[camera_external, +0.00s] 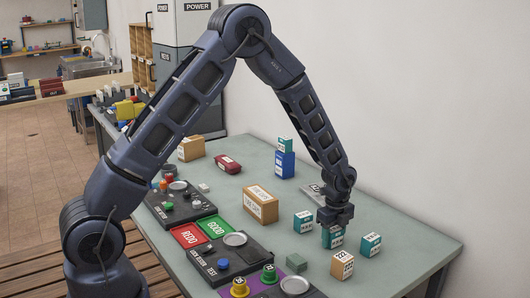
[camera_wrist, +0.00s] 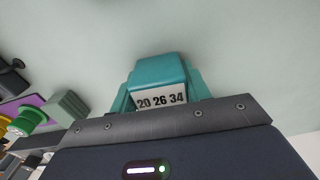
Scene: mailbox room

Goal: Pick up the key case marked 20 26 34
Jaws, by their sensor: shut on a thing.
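The key case marked 20 26 34 (camera_wrist: 158,72) is a teal block with a white label, and the number reads clearly in the wrist view. In the external view the teal case (camera_external: 333,241) is under my gripper (camera_external: 335,222), near the right part of the table. My gripper is shut on this case. I cannot tell whether the case touches the table.
Teal cases stand close by at left (camera_external: 303,222) and right (camera_external: 371,244), with a tan case (camera_external: 342,264) in front. A cardboard box (camera_external: 261,204) and black test panels (camera_external: 225,258) lie further left. The table's (camera_external: 420,240) right end is clear.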

